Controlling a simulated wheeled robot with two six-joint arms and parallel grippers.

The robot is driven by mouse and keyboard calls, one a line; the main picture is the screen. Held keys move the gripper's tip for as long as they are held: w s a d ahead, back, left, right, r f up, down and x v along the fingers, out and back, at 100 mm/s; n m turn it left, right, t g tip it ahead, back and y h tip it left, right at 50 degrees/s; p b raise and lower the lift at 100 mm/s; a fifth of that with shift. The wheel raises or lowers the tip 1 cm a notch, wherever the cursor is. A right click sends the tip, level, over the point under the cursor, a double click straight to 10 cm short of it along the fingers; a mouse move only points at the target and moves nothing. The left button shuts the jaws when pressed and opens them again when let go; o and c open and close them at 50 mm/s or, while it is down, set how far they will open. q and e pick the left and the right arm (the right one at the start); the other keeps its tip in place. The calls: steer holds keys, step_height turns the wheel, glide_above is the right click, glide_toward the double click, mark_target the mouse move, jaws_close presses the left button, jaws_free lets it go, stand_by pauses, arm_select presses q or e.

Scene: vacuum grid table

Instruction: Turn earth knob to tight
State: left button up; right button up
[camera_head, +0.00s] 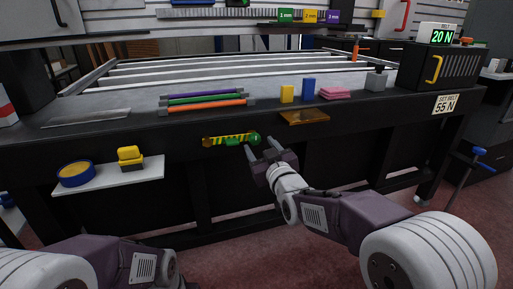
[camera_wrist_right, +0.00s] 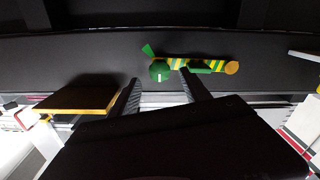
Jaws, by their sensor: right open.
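The round green earth knob (camera_head: 255,138) is on the dark front face of the table, at the right end of a yellow-and-green striped lead (camera_head: 220,141). In the right wrist view the knob (camera_wrist_right: 160,72) has a short white mark on its face, and a green tab sticks up beside it. The striped lead (camera_wrist_right: 205,65) runs right to an orange round end. My right gripper (camera_head: 260,147) is open and empty in front of the knob. In the wrist view its fingertips (camera_wrist_right: 160,80) lie either side of the knob; contact is not clear.
A white shelf (camera_head: 110,175) with a blue-rimmed yellow roll (camera_head: 75,173) and a yellow block (camera_head: 130,155) juts out at left. An orange-brown plate (camera_head: 304,118) overhangs the table edge above right. Coloured rods (camera_head: 205,98) and small blocks lie on the tabletop.

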mark_target(256, 140)
steer(key=b+x, duration=0.1)
steer(key=x, duration=0.3)
jaws_close()
arm_select(q)
steer(key=shift+f, duration=0.75)
